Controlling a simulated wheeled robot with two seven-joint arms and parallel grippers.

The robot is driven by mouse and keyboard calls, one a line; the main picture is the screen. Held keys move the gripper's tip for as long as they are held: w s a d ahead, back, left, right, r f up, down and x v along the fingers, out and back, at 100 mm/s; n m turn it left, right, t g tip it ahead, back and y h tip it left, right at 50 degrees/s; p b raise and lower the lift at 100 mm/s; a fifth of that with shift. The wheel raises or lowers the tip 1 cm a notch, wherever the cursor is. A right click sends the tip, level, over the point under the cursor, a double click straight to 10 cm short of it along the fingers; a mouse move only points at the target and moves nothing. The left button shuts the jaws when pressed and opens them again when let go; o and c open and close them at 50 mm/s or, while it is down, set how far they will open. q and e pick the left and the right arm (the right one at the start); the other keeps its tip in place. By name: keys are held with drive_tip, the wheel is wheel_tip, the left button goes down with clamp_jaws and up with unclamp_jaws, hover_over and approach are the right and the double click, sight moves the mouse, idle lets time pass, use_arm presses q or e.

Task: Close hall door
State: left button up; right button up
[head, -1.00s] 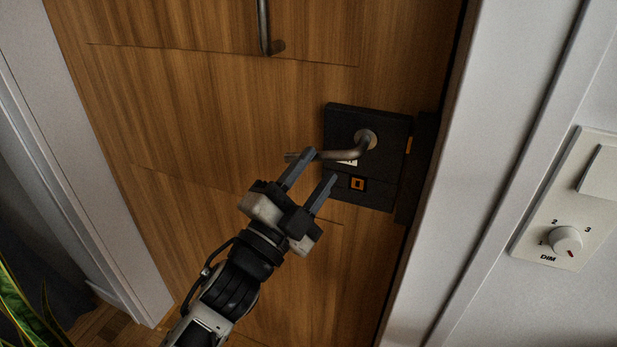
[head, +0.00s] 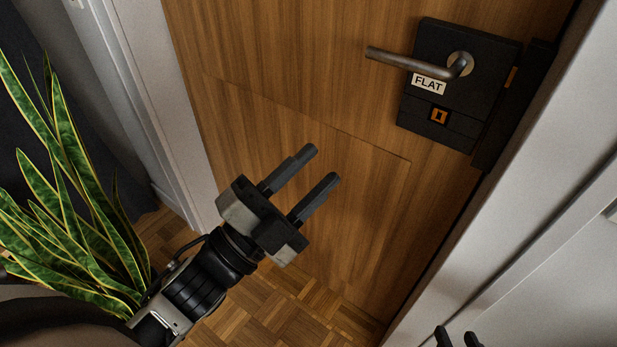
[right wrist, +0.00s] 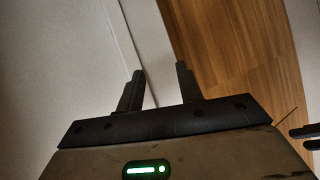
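The hall door (head: 300,80) is brown wood and fills the middle of the head view. It sits in or very near its white frame; I cannot tell if it is latched. Its metal lever handle (head: 412,62) sticks out leftward from a black lock plate (head: 465,85) with a FLAT label. My left gripper (head: 320,167) is open and empty, below and left of the handle, apart from it. My right gripper (head: 455,335) shows only its fingertips at the bottom edge. In the right wrist view my right gripper (right wrist: 160,72) is open and empty, with the wooden door (right wrist: 235,45) beyond.
A leafy potted plant (head: 75,210) stands at the left, close to my left arm. The white door frame (head: 530,165) runs along the right, with another white frame part (head: 150,90) at the left. Parquet floor (head: 260,315) shows below the door.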

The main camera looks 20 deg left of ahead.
drive_tip(key=shift+r, duration=0.1)
idle(0.4)
